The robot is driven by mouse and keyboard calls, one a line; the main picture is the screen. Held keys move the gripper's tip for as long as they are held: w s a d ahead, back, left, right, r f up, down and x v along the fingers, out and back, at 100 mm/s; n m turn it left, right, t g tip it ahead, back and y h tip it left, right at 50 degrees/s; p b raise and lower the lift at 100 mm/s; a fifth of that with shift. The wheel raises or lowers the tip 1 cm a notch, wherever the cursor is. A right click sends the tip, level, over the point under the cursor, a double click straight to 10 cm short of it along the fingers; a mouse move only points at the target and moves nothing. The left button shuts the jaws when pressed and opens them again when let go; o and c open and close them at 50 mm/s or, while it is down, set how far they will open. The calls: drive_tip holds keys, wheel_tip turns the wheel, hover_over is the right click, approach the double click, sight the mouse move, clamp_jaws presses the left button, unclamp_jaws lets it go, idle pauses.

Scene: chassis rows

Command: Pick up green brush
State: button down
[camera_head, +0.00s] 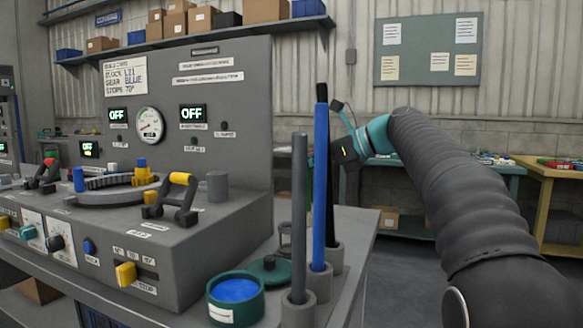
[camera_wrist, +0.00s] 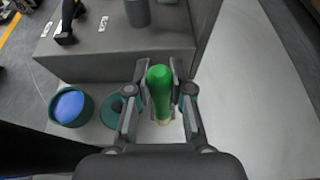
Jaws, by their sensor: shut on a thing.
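The green brush (camera_wrist: 160,88) shows in the wrist view as a rounded green handle, with a pale part at its lower end. My gripper (camera_wrist: 161,76) is shut on the handle, one finger on each side. In the head view my gripper (camera_head: 346,150) is partly hidden behind upright rods at the right end of the console, and I cannot make out the brush there. Whether the brush touches the surface below cannot be told.
A grey rod (camera_head: 299,200) and a blue rod (camera_head: 320,180) stand in grey holders, with a black one behind. A teal pot of blue paint (camera_head: 236,292) and a teal lid (camera_head: 270,272) sit beside the grey console (camera_head: 200,250). Open floor lies to the right.

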drive_tip(key=s+d, duration=0.2)
drive_tip(key=d, duration=0.4)
drive_tip(key=s+d, duration=0.2)
drive_tip(key=d, duration=0.5)
drive_tip(key=shift+s, duration=0.35)
idle(1.5)
